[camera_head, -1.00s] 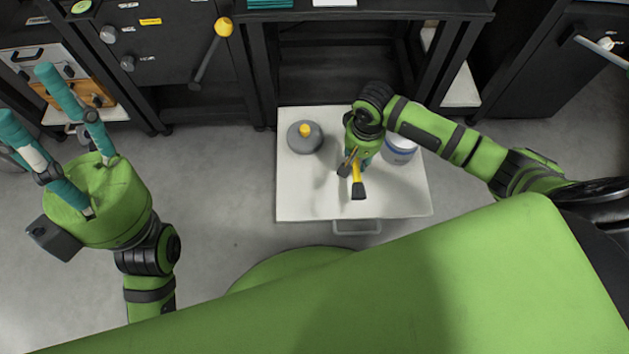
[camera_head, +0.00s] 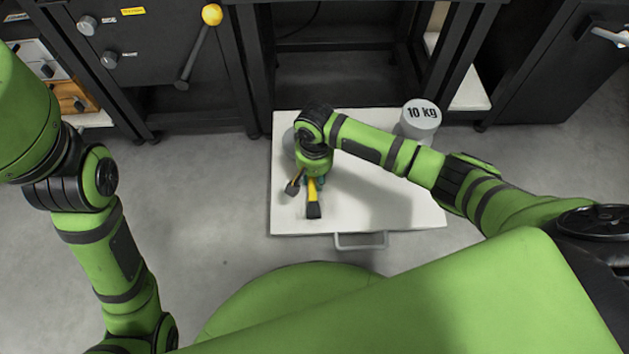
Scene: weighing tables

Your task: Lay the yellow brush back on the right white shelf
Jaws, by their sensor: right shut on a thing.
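The yellow brush (camera_head: 313,190), with a dark end, hangs below my right gripper (camera_head: 304,184), over the left part of a white-topped cart (camera_head: 385,206). My right gripper is shut on the brush; its fingers are partly hidden under my wrist. I cannot tell whether the brush touches the white top.
A grey weight marked 10 kg (camera_head: 421,115) stands at the cart's back right. A grey round thing (camera_head: 289,143) is mostly hidden behind my right wrist. The cart has a front handle (camera_head: 360,241). Dark benches line the back. The white top's right front is clear.

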